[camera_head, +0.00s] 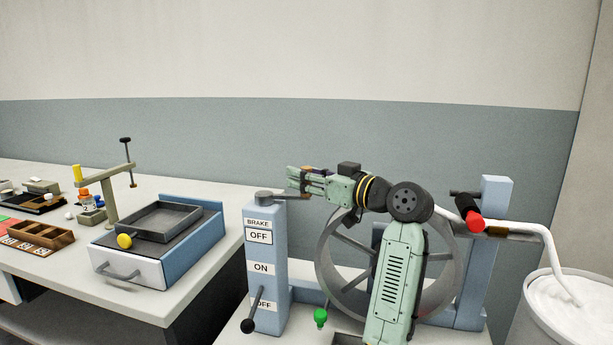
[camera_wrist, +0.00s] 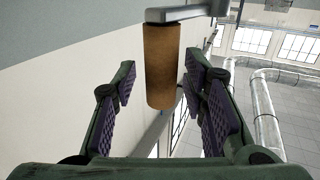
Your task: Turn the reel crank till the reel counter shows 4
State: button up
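The reel (camera_head: 326,262) is a large grey spoked wheel between two blue posts, partly hidden behind my arm. The crank arm (camera_head: 272,196) is a grey metal bar on top of the left post. In the wrist view the crank's brown cylindrical handle (camera_wrist: 161,68) stands between my fingers, joined to the grey bar (camera_wrist: 185,13). My gripper (camera_head: 293,180) is beside the top of the left post; its open fingers with purple pads also show in the wrist view (camera_wrist: 162,98). A gap shows left of the handle; it looks nearer the right finger. I cannot see counter digits.
The left post (camera_head: 267,290) carries brake labels and a black-knobbed lever (camera_head: 248,325). A green knob (camera_head: 320,318) and a red-ended part (camera_head: 467,214) are near the reel. A can of white fibre (camera_head: 540,318) stands right. A bench (camera_head: 60,260) with a drawer unit (camera_head: 130,268) is left.

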jog(key=v, duration=1.2)
jog(key=shift+c, duration=0.3)
